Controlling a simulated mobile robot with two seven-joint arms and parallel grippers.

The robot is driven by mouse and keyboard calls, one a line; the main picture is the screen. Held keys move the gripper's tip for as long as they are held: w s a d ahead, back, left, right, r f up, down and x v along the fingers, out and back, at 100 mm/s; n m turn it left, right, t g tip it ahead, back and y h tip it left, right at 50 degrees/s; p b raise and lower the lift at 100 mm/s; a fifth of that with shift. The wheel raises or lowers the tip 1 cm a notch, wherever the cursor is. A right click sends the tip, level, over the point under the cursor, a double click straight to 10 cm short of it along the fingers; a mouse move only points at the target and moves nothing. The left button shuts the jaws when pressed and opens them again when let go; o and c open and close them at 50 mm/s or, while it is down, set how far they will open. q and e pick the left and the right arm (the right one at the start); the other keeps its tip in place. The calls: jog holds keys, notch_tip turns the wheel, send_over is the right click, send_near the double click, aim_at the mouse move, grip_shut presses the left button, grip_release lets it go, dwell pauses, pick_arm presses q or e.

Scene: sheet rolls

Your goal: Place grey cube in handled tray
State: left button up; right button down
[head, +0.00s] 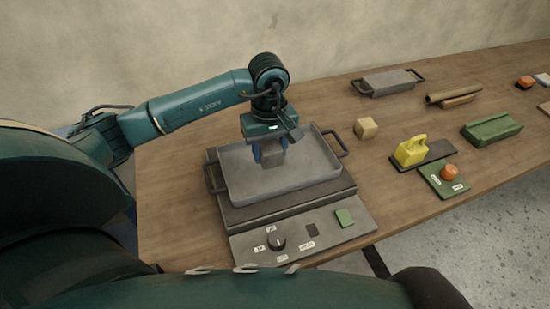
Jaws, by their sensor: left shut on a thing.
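My left gripper (269,152) points down over the grey handled tray (318,166), inside its rim as seen from here. It is shut on the grey cube (273,155), which shows between the blue fingers. I cannot tell whether the cube touches the tray floor or hangs just above it. The tray has a dark handle at its left and right ends and sits on a dark flat stand. The rest of the tray floor looks empty. My right gripper is not in view.
A control panel (290,246) with a knob and green button lies in front of the tray.

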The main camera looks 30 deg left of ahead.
aim_at(270, 146)
pick_arm(q)
jog(key=shift+f, duration=3.05)
jog(key=shift+f, duration=0.15)
jog(key=o, duration=1)
jog(key=shift+o, duration=0.2)
notch_tip(270, 146, up, 12)
jog(key=shift+r+b, duration=0.2)
jog(key=shift+b, duration=0.3)
